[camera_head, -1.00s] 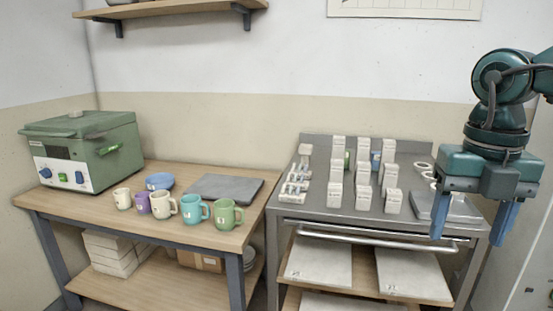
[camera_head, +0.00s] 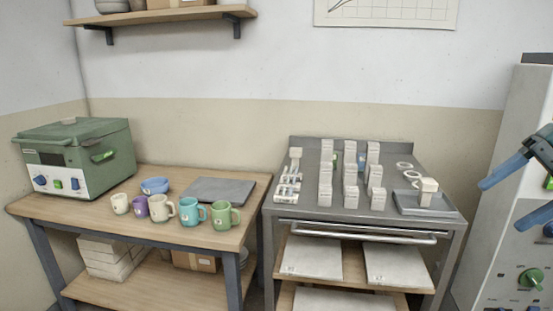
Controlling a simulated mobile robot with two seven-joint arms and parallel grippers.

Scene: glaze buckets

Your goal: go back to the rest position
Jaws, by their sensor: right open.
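My right gripper (camera_head: 500,206) is at the right edge of the head view, mostly cut off by the frame. Its two blue fingers point left and are spread apart, with nothing between them. It hangs in front of a tall grey cabinet with knobs (camera_head: 510,120), to the right of the metal cart (camera_head: 445,225) and apart from it. My left gripper is not in view.
A small pale block (camera_head: 427,190) stands on a grey tray (camera_head: 405,207) at the cart's right. Rows of white blocks (camera_head: 350,190) stand mid-cart. The wooden table (camera_head: 110,205) holds several mugs (camera_head: 222,215), a blue bowl (camera_head: 154,186), a grey slab (camera_head: 215,190) and a green kiln-like box (camera_head: 75,158).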

